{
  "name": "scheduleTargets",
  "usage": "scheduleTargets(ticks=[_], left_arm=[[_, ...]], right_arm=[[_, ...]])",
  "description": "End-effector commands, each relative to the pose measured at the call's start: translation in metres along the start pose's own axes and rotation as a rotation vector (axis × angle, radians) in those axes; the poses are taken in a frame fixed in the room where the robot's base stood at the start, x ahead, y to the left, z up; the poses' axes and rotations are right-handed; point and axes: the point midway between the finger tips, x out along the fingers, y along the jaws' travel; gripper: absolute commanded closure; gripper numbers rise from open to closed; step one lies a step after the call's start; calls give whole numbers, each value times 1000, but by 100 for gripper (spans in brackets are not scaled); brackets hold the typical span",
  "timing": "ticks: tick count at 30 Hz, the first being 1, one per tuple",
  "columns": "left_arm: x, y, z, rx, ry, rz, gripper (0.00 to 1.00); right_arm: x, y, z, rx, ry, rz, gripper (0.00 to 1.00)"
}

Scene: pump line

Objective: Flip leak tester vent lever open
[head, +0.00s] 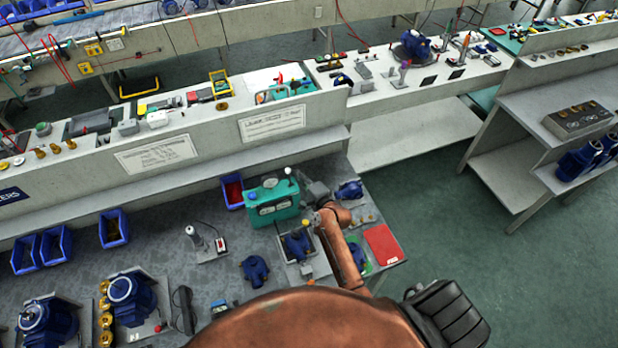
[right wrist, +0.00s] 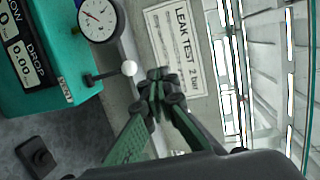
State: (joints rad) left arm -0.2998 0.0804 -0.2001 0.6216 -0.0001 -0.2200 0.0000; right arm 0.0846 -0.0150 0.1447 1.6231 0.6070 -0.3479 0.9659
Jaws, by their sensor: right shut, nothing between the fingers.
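The leak tester (head: 262,212) is a teal box on the grey bench in the head view. It also fills the upper left of the right wrist view (right wrist: 70,98), with a dial gauge and a display. Its vent lever (right wrist: 105,75) is a dark rod with a white ball knob, sticking out from the tester's side. The knob also shows in the head view (head: 288,171). My right gripper (right wrist: 158,82) is shut and empty, its fingertips close beside the knob; whether they touch it I cannot tell. My left gripper is not in view.
A "LEAK TEST 2 bar" sign (right wrist: 177,50) is on the wall behind the fingertips. A blue pump (head: 298,244) sits on a plate in front of the tester. A blue bin (head: 232,190) stands left of it, and a red folder (head: 384,245) lies at the right.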

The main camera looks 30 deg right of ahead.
Motion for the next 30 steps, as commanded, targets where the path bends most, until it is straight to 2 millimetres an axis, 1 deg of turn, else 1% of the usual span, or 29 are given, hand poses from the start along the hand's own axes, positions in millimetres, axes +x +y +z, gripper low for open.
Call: scheduleTargets(ticks=[1, 6, 9, 12, 16, 30], left_arm=[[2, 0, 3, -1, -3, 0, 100], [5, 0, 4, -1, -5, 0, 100], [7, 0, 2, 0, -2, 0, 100], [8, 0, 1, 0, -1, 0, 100], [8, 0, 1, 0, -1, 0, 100], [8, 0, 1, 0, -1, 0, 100]], right_arm=[[-12, -1, -3, 2, 5, 1, 100], [-42, -15, -5, 1, 8, 1, 100], [-54, -21, -6, 2, 7, 1, 100], [-63, -25, -6, 1, 7, 2, 100], [-67, -28, -5, 1, 6, 3, 100], [-67, -29, -5, 1, 4, 3, 100]])
